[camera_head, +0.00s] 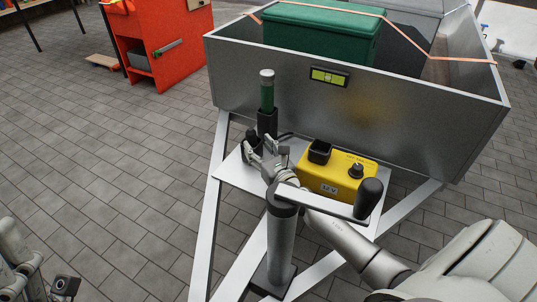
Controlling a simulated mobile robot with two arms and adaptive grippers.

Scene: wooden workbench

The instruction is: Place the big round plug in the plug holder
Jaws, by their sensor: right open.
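My right gripper (259,149) is open above the light plate on the trailer's drawbar, its fingers pointing away. A small dark round piece (252,137) shows at its fingertips and may be the big round plug; I cannot tell whether they touch. A black square open-topped socket (319,152), possibly the plug holder, is on the yellow box (335,178) to the right of the gripper. A black round knob (356,170) sits on the same box. My left arm shows at the lower left edge; its finger state is unclear.
A green cylinder (267,96) stands upright in a black holder (267,122) behind the gripper. A grey post (281,245) with a black-ended handle (369,197) stands in front. The metal trailer wall (400,110) rises behind.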

